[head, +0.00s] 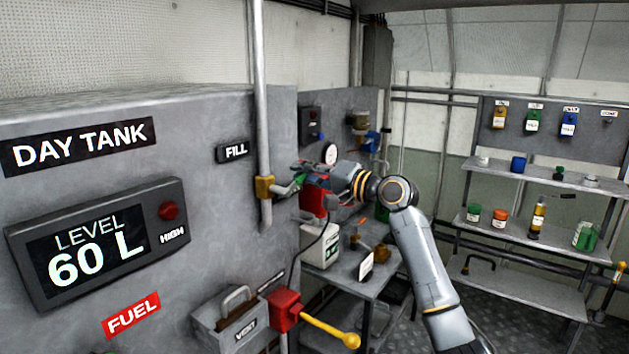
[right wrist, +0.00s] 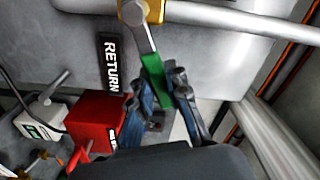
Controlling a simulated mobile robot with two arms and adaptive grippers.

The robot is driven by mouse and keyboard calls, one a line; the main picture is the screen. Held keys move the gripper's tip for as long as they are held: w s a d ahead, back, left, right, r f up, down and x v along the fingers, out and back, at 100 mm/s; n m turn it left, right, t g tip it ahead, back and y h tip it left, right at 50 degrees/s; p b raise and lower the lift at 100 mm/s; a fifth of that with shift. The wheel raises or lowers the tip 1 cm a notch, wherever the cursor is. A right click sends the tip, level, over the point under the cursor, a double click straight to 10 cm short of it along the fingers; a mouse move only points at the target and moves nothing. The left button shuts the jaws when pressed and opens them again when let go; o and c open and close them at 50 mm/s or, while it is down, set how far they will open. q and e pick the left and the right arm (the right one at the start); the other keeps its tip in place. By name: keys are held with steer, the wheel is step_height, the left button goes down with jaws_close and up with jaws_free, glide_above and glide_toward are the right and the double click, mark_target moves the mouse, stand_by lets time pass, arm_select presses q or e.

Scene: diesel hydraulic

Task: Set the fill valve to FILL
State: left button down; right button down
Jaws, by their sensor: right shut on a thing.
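The fill valve (head: 264,187) is a brass body on the vertical pipe beside the day tank. Its metal lever (right wrist: 140,32) ends in a green grip (right wrist: 152,68) and points right, away from the pipe, in the head view. My right gripper (head: 303,177) has come in from the right. In the right wrist view its fingers (right wrist: 165,95) are closed around the green grip. The FILL label (head: 236,151) is left of the pipe, above the valve's height. A RETURN label (right wrist: 111,65) shows in the right wrist view. My left gripper is not in view.
The day tank panel has a display (head: 95,243) reading LEVEL 60 L. Below the valve are a grey VENT box (head: 232,320) and a red box with a yellow lever (head: 330,332). A bench (head: 350,275) with loose items and shelves (head: 540,178) stand to the right.

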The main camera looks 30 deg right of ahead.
mark_target(298, 176)
steer(key=shift+s+a+r+n, duration=0.15)
steer(key=shift+r+n, duration=0.25)
steer(key=shift+n, duration=0.6)
steer(key=n, duration=0.1)
steer(key=a+r+n+b, duration=0.1)
steer(key=n, duration=0.1)
steer(key=a+r+n, duration=0.1)
steer(key=shift+s, duration=0.3)
steer(key=n, duration=0.1)
steer(key=a+n, duration=0.1)
steer(key=n, duration=0.1)
steer(key=s+a+r+n, duration=0.1)
steer(key=shift+n+b, duration=0.3)
steer(key=shift+n, duration=0.1)
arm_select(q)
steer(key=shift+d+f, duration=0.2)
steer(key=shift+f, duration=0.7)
arm_select(e)
steer(key=shift+s+a+n, duration=0.2)
steer(key=shift+a+n, duration=0.55)
steer(key=shift+n, duration=0.45)
steer(key=c, duration=1.3)
jaws_free()
steer(key=shift+r, duration=0.1)
steer(key=shift+v, duration=6.05)
